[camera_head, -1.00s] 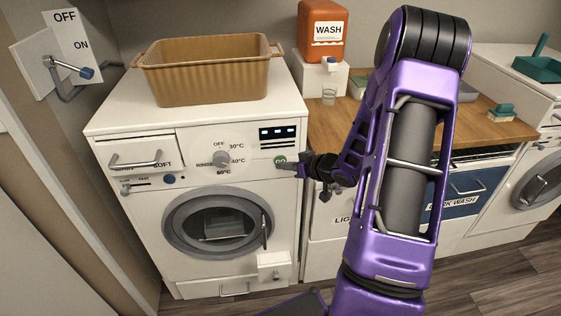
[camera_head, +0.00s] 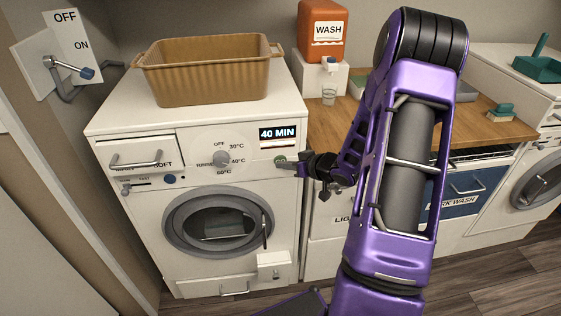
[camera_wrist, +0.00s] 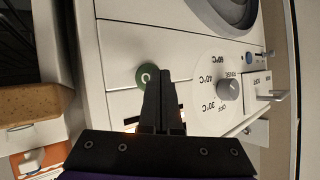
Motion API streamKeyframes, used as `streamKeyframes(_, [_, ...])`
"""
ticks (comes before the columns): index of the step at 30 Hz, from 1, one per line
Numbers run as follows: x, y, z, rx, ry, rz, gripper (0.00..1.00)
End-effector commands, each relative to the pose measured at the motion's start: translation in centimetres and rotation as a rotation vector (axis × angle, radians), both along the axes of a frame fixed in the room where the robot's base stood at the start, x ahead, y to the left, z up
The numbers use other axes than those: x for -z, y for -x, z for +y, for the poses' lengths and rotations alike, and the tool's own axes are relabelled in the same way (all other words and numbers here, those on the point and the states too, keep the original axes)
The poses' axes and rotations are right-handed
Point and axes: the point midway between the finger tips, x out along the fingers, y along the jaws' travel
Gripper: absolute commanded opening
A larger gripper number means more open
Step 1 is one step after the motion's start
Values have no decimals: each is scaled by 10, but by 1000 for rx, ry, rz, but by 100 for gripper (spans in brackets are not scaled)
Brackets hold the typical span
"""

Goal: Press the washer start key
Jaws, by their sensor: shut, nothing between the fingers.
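The washer (camera_head: 290,210) is a white front-loader with its round door (camera_head: 217,223) closed. Its green round start key (camera_head: 280,160) sits below the display (camera_head: 277,133), which reads 40 MIN. In the wrist view the green key (camera_wrist: 147,75) shows a light ring mark, partly covered by my fingertips. My gripper (camera_head: 288,162) is shut and empty, its tips at the key's right side in the head view. It also shows in the wrist view (camera_wrist: 158,80). I cannot tell whether the tips touch the key.
A temperature knob (camera_head: 221,158) is left of the key. A tan basket (camera_head: 208,75) stands on the washer. A wall lever (camera_head: 72,67) is at far left. An orange WASH container (camera_head: 322,30) stands at the back, beside a wooden counter (camera_head: 340,118) on the right.

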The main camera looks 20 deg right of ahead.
Motion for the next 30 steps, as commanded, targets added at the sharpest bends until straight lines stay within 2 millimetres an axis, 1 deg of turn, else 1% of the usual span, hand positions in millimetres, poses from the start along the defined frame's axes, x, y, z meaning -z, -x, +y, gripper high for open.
streamKeyframes(6, [-1,11,2,1,1,0,0])
streamKeyframes(17, [0,13,3,1,0,1,0])
streamKeyframes(30, [0,52,14,2,-1,2,0])
